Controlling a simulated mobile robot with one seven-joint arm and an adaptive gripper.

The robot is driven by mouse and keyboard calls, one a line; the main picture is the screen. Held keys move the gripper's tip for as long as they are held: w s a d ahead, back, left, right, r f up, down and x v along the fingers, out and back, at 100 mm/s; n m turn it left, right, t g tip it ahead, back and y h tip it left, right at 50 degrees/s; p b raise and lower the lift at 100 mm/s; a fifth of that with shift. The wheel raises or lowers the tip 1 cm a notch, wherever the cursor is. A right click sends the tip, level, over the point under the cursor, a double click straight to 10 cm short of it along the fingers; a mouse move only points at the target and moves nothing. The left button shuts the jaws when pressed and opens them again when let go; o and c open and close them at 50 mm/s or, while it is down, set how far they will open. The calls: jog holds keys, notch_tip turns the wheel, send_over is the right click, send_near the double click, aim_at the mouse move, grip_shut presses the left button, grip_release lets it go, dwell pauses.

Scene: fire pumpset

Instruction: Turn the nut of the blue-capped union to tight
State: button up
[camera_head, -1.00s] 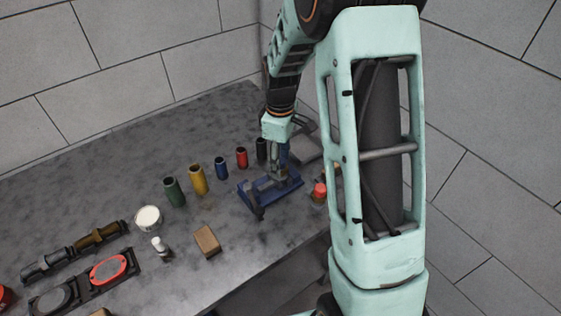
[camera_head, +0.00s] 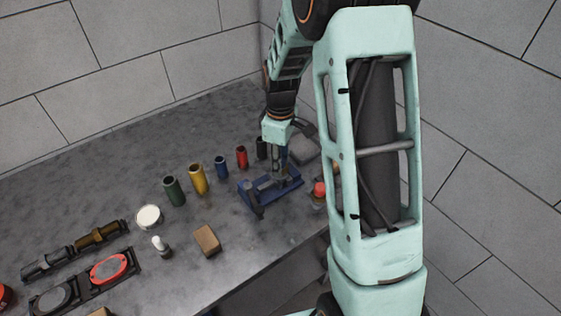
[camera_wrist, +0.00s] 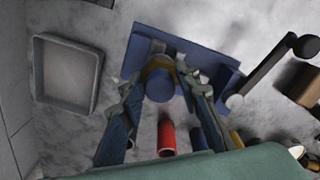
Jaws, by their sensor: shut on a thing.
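The union stands upright in a blue vise-like holder (camera_head: 252,197). In the wrist view its round blue cap (camera_wrist: 160,86) faces the camera, with a brass-coloured nut (camera_wrist: 158,66) showing behind it. My gripper (camera_wrist: 160,80) comes down from above with one finger on each side of the union and is shut on the nut. The exact finger contact is partly hidden by the fingers and the cap. In the head view my gripper (camera_head: 279,158) is over the holder, and the nut is too small and covered to make out.
Green (camera_head: 174,191), yellow (camera_head: 198,179), blue (camera_head: 221,167) and red (camera_head: 242,157) cylinders stand in a row left of the holder. A grey tray (camera_wrist: 66,73) lies beside it. A brown block (camera_head: 207,240) lies nearer the front edge. The holder's bar handle (camera_wrist: 265,70) sticks out.

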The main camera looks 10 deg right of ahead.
jog(key=shift+m, duration=0.3)
jog(key=m+b, duration=0.1)
jog(key=m, duration=0.1)
jog(key=shift+m, duration=0.4)
jog(key=m+b, duration=0.1)
jog(key=m, duration=0.2)
jog(key=shift+m, duration=0.3)
jog(key=m, duration=0.3)
jog(key=shift+m, duration=0.3)
jog(key=m, duration=0.3)
jog(key=shift+m+b, duration=0.3)
jog(key=shift+m, duration=0.1)
jog(key=m, duration=0.6)
jog(key=shift+p, duration=0.35)
jog(key=m+p, duration=0.1)
jog(key=m, duration=0.5)
jog(key=shift+m+p, duration=0.3)
jog(key=shift+p, duration=0.1)
